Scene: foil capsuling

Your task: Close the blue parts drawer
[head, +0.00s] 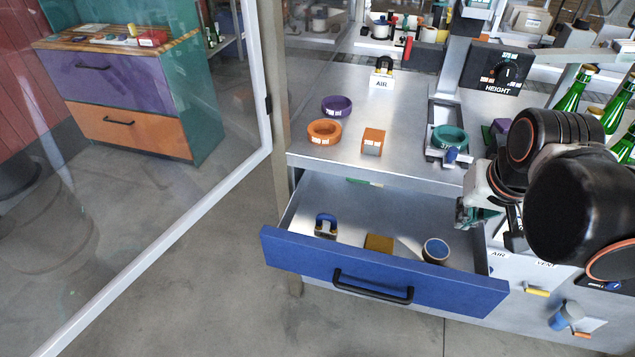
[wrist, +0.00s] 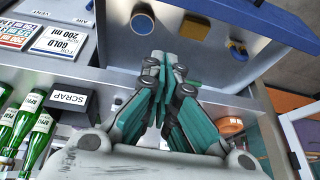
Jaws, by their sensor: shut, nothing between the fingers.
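The blue parts drawer (head: 380,282) stands pulled out from the steel bench, with a black bar handle (head: 372,287) on its front. Inside it are a horseshoe-shaped blue and yellow piece (head: 325,226), a yellow-brown block (head: 379,243) and a round blue-topped piece (head: 436,250). The wrist view shows the drawer's blue front (wrist: 280,22) at the upper right. My gripper (head: 464,213) is by the drawer's right rear side in the head view, partly hidden by my arm. In the wrist view its teal fingers (wrist: 166,62) are shut and empty. Contact with the drawer cannot be told.
The bench top (head: 345,92) holds an orange ring (head: 324,131), a purple ring (head: 337,104), an orange block (head: 373,141) and a teal ring (head: 450,137). Green bottles (head: 575,90) stand at right. A glass door frame (head: 190,227) is at left. Floor before the drawer is clear.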

